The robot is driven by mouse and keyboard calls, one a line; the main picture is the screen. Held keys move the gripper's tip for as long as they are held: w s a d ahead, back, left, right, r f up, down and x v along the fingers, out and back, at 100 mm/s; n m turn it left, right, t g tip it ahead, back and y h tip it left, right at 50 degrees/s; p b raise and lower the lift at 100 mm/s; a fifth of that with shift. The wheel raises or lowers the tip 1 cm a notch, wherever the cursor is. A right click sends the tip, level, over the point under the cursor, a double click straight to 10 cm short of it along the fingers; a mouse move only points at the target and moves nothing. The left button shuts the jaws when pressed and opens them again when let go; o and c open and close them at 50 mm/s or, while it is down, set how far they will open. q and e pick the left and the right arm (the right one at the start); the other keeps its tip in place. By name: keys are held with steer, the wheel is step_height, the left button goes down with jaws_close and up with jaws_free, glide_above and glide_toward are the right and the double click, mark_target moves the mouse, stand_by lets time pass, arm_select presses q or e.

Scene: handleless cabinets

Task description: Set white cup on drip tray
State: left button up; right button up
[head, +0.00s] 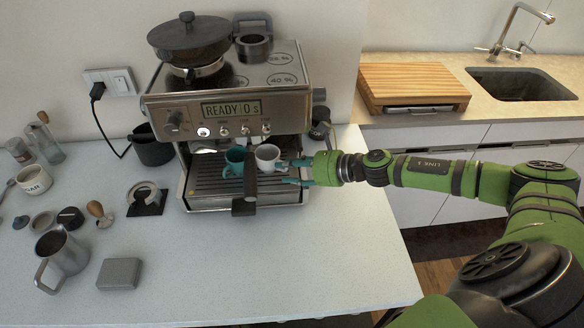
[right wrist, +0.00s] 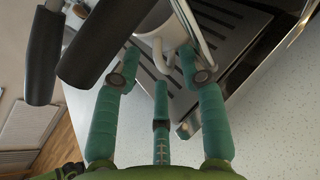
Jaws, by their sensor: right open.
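The white cup (head: 267,156) is at the drip tray (head: 212,186) of the espresso machine (head: 235,95), just right of a teal cup (head: 236,160). My left gripper is not in view.
Left of the machine lie a milk jug (head: 62,252), a grey box (head: 119,274), a tamper (head: 99,214) and a small white pot (head: 35,181). The front of the counter (head: 290,270) is clear. A wooden board (head: 412,83) and sink (head: 522,84) are at right.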

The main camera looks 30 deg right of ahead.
steer(key=shift+v, duration=1.95)
steer(key=v, duration=0.3)
steer(key=shift+s+d+r, duration=0.1)
steer(key=shift+s+r, duration=0.05)
steer(key=shift+s, duration=0.1)
